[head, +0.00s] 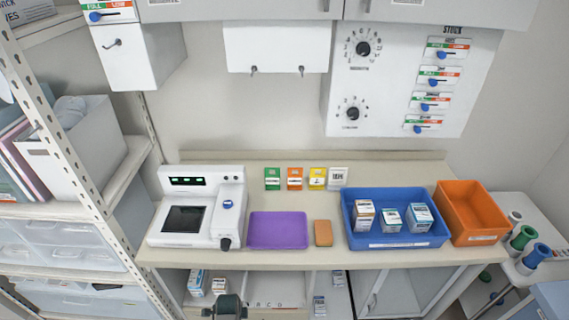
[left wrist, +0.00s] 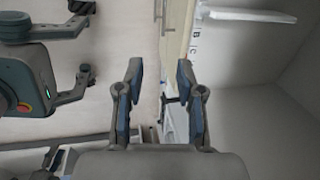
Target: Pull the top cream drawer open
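Below the counter, in the head view, a pale front with a row of letters (head: 282,304) shows at the bottom edge, mostly cut off. In the left wrist view a cream panel (left wrist: 178,45) with a slim bar handle (left wrist: 157,10) lies beyond the fingertips, with letters beside it. I cannot tell for sure which part is the top drawer, or whether it is open. My left gripper (left wrist: 160,75) is open, its two fingers apart with nothing between them. A dark grip part of mine shows at the bottom of the head view. My right gripper is not clearly seen.
The counter holds a white device (head: 198,208), a purple tray (head: 278,230), a blue bin (head: 395,240) with several boxes and an orange bin (head: 470,212). A metal shelf rack (head: 75,130) stands left. Small boxes (head: 196,283) sit under the counter.

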